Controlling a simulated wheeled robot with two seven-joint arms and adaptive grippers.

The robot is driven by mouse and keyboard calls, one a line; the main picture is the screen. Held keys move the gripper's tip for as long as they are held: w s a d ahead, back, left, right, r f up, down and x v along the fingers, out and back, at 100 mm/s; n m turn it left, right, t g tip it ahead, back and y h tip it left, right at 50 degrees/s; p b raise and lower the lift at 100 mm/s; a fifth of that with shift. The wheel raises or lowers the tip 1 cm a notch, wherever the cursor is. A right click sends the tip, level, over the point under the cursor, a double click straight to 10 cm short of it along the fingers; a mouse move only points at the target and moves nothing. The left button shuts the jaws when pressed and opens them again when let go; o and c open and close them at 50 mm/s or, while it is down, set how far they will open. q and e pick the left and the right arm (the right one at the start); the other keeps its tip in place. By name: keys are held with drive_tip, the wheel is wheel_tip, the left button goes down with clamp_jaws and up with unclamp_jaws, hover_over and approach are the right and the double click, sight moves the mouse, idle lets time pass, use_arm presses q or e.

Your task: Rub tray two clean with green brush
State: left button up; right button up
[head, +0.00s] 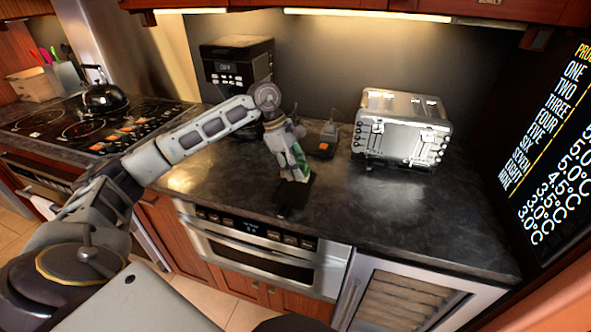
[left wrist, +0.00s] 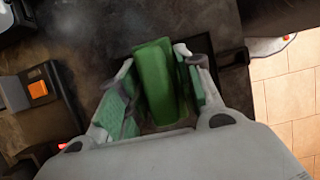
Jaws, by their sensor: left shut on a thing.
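My left gripper (head: 292,172) is over the counter in the middle of the head view, pointing down. It is shut on the green brush (head: 299,158), which also shows between the fingers (left wrist: 152,115) in the left wrist view (left wrist: 160,84). A flat black tray-like piece (head: 293,196) lies on the counter right under the gripper, near the front edge. A dark edge of it seems to show beside the fingers in the left wrist view (left wrist: 232,60). I cannot read any number on it, nor tell whether the brush touches it. My right gripper is not in view.
A black device with an orange square (head: 321,149) stands just behind the gripper. The right front counter (head: 420,215) is clear.

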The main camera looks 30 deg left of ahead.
use_arm(q)
drive_tip(key=shift+r+p, duration=0.6)
drive_tip(key=shift+r, duration=0.65)
